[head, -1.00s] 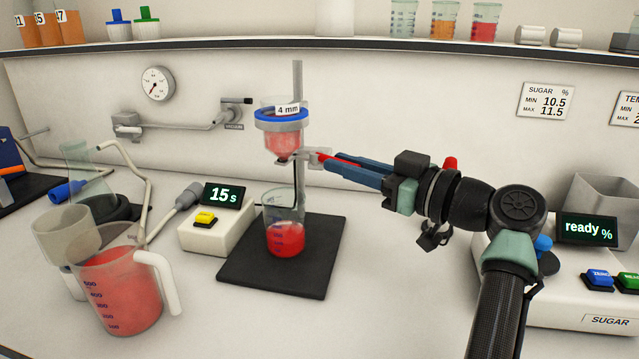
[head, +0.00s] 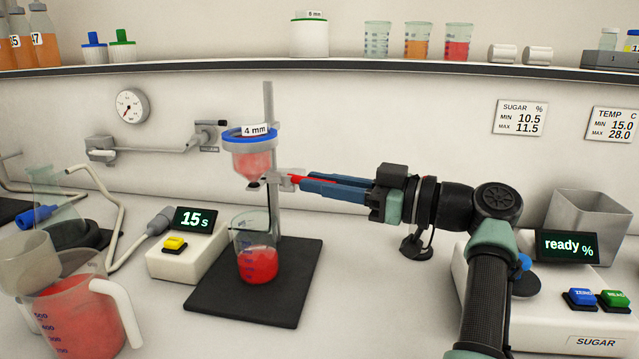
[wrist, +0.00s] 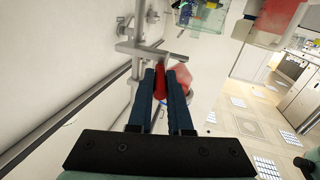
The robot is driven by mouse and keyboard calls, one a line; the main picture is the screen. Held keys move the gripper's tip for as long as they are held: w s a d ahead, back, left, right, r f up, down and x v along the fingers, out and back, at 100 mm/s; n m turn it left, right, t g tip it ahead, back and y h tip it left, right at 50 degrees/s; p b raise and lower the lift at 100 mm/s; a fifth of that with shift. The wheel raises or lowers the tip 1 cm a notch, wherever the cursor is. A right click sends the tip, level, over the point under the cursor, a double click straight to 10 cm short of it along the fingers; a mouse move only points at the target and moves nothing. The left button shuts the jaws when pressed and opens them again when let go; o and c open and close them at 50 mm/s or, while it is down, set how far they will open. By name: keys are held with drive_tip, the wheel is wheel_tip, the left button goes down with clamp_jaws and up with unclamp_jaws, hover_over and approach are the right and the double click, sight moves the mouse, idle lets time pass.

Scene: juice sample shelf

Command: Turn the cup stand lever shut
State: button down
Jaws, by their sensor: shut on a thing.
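The cup stand has a grey upright rod (head: 268,106) on a black base plate (head: 253,299). It carries a clear cup (head: 252,163) with a blue rim, a "4 mm" label and red juice inside. The red lever (head: 316,180) points right from the stand, just below the cup. My gripper (head: 303,183) reaches in from the right and is shut on the lever. In the wrist view the red lever (wrist: 160,86) lies between my two blue fingers, partly hidden by them. A beaker (head: 256,257) with red juice stands on the base plate under the cup.
A timer (head: 190,245) reading "15 s" sits left of the base plate. A jug of red juice (head: 75,318) stands at front left. A sugar meter (head: 560,290) reading "ready %" is at right. A shelf edge (head: 330,67) runs above.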

drive_tip(key=c, duration=0.8)
unclamp_jaws()
drive_tip(key=shift+c, duration=0.2)
drive_tip(key=v, duration=0.7)
drive_tip(key=shift+d, duration=0.25)
drive_tip(key=shift+s, duration=0.1)
